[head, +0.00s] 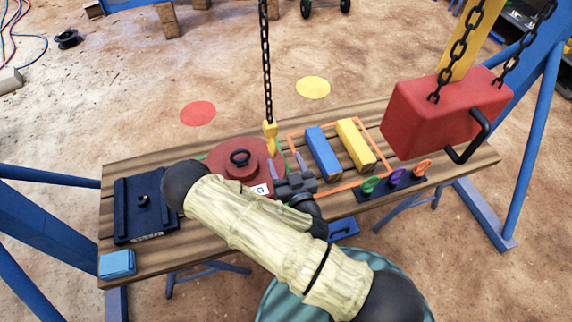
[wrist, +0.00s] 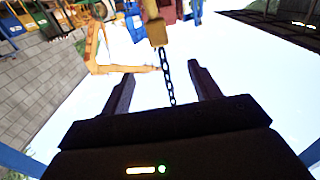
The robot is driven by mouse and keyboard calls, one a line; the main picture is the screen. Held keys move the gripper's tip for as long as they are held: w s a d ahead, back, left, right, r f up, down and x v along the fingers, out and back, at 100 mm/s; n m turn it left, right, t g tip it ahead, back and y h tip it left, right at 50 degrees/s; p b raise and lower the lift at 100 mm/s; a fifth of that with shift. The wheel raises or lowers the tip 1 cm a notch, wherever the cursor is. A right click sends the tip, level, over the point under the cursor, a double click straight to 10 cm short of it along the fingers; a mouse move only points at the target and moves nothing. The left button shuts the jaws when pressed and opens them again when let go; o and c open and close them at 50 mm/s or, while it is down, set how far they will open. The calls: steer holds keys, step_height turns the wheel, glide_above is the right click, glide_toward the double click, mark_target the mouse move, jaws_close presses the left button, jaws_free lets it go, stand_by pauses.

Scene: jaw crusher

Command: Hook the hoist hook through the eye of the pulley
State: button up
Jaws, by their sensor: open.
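The yellow hoist hook (head: 271,136) hangs upright on a dark chain above the bench. The pulley (head: 222,172) is a red disc lying on the bench, with a dark eye (head: 240,157) standing up on its hub. The hook hangs to the right of the eye, apart from it. My gripper (head: 287,164) is open and empty just below and right of the hook. In the wrist view the yellow hook block (wrist: 157,33) and its chain show in line with the gap between my fingers (wrist: 160,82). My arm hides part of the pulley's near side.
A large red block (head: 430,115) with a black handle hangs on chains at the right. Blue (head: 323,151) and yellow (head: 355,145) bars lie inside an orange outline. Coloured rings (head: 397,176) stand near the front edge. A dark plate (head: 142,206) lies left.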

mark_target(268, 120)
steer(key=p+x, duration=0.1)
steer(key=x, duration=1.6)
steer(key=shift+w+f, duration=0.1)
steer(key=shift+w, duration=0.15)
steer(key=shift+c, duration=0.2)
jaws_close()
